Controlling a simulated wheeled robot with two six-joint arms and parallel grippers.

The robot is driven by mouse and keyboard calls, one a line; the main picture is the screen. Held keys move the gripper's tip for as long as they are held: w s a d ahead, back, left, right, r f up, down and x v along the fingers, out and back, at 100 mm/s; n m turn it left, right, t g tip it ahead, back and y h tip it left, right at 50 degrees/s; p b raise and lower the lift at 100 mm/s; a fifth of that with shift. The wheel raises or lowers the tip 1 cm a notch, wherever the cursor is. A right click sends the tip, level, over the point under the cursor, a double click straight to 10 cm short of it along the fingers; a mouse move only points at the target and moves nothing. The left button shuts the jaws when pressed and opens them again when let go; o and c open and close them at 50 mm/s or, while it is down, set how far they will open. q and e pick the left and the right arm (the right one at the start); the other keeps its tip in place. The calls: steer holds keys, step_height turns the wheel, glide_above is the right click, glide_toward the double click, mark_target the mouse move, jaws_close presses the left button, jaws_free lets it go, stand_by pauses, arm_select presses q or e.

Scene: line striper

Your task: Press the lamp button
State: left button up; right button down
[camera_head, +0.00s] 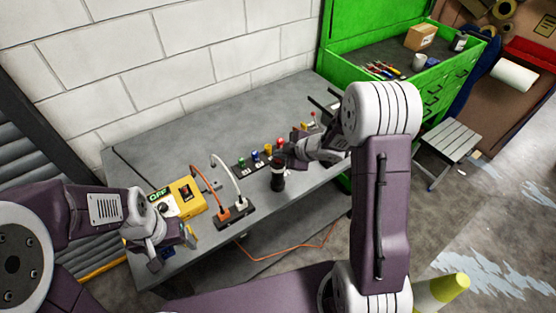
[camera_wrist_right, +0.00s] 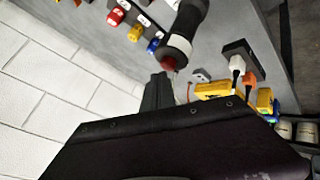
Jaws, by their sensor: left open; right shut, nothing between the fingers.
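A dark cylinder with a pale ring (camera_head: 277,176) stands on the grey table near its front edge. I take it for the lamp. In the right wrist view it (camera_wrist_right: 187,27) shows a red end piece (camera_wrist_right: 169,63), probably its button. My right gripper (camera_head: 283,153) is shut and empty close above and behind the cylinder. In the wrist view its fingertips (camera_wrist_right: 159,78) are right beside the red end; I cannot tell whether they touch. My left gripper (camera_head: 186,240) is open at the table's front left, in front of the yellow box.
A yellow switch box (camera_head: 187,196) with an OFF sign and a power strip (camera_head: 235,216) with orange and white plugs stand left of the cylinder. A row of coloured knobs (camera_head: 255,155) lies behind it. A green tool cabinet (camera_head: 375,53) stands right.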

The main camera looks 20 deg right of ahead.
mark_target(280, 161)
steer(key=shift+f+b, duration=0.35)
steer(key=shift+f, duration=0.1)
stand_by(0.5)
steer(key=shift+r+p, duration=0.9)
steer(key=shift+p, duration=0.05)
step_height(280, 161, up, 6)
steer(key=p, duration=0.6)
